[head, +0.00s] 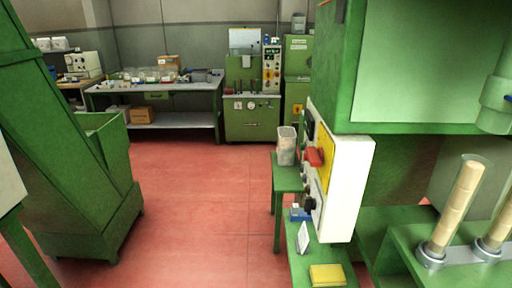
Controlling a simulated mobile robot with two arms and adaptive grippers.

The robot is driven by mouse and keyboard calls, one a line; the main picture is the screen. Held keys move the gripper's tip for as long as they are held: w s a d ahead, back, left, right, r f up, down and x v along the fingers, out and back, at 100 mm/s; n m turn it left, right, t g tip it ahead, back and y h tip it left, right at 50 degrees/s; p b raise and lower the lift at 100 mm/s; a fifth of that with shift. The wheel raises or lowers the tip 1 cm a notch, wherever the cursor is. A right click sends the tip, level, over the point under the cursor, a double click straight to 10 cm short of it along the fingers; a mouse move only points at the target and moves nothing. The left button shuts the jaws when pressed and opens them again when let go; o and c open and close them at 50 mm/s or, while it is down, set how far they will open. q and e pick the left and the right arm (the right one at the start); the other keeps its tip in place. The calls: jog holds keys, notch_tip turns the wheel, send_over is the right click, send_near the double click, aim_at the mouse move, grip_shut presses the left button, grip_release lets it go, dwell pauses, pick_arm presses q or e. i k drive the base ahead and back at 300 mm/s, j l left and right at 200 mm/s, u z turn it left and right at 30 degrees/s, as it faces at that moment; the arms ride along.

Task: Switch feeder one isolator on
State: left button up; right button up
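A control box (345,190) with a white side is on the green machine at the right. Its front faces left and shows at a steep angle. A red handle (315,157) stands out from a yellow plate (326,160) on that front, with several knobs below it. I cannot read any label there, so I cannot tell whether this is the feeder one isolator or which position it is in. Neither of my grippers is in view.
Stacked corks (455,210) stand at the right. A green hopper (105,150) is at left. The red floor (190,190) between is clear. A workbench (160,87) is behind.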

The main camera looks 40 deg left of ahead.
aim_at(315, 158)
jog(key=u, duration=0.85)
jog(key=z, duration=0.2)
jog(key=i+j+z, duration=0.1)
jog(key=j+z, duration=0.4)
jog(key=j, duration=0.2)
jog(key=j+z, duration=0.5)
jog(key=j, duration=0.2)
